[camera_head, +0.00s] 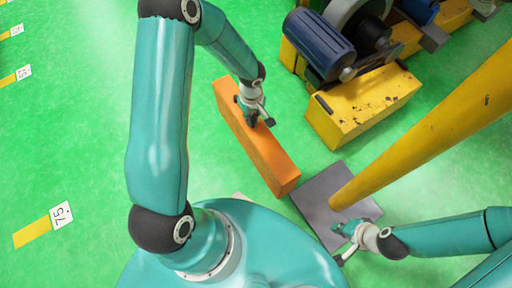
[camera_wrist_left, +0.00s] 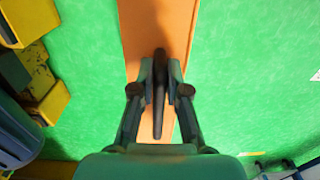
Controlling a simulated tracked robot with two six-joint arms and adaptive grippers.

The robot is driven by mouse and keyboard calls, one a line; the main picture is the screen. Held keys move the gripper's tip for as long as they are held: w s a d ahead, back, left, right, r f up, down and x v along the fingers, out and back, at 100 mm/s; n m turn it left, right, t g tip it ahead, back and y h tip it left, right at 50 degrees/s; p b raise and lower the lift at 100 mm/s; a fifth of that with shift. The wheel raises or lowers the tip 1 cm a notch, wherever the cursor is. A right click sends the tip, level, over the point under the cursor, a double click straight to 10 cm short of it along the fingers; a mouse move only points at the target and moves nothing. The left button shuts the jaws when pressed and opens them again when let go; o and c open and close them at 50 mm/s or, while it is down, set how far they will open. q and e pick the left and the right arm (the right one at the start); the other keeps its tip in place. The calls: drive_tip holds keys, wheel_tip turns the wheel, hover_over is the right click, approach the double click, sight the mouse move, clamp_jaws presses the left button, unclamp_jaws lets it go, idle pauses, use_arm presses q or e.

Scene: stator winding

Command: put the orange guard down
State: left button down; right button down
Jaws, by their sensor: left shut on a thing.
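The orange guard (camera_head: 272,158) is a long orange block, slanting from upper left to lower right in the head view. It also fills the middle of the left wrist view (camera_wrist_left: 182,25). My left gripper (camera_head: 262,119) is above its upper part, shut on the guard's dark handle bar. The bar (camera_wrist_left: 159,75) shows between the two fingers in the left wrist view. I cannot tell whether the guard touches the floor or hangs just above it. My right gripper (camera_head: 342,244) is open and empty at the lower right, near a grey plate.
A yellow machine base (camera_head: 365,105) with a blue motor (camera_head: 318,45) stands right of the guard. A yellow post (camera_head: 430,130) rises from the grey plate (camera_head: 312,200). The green floor (camera_head: 75,130) is clear at the left, apart from yellow markings (camera_head: 33,233).

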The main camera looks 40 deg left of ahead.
use_arm(q)
wheel_tip(320, 180, down, 19)
drive_tip(key=b, duration=0.5)
drive_tip(key=shift+f, duration=0.1)
drive_tip(key=c, duration=1.2)
unclamp_jaws()
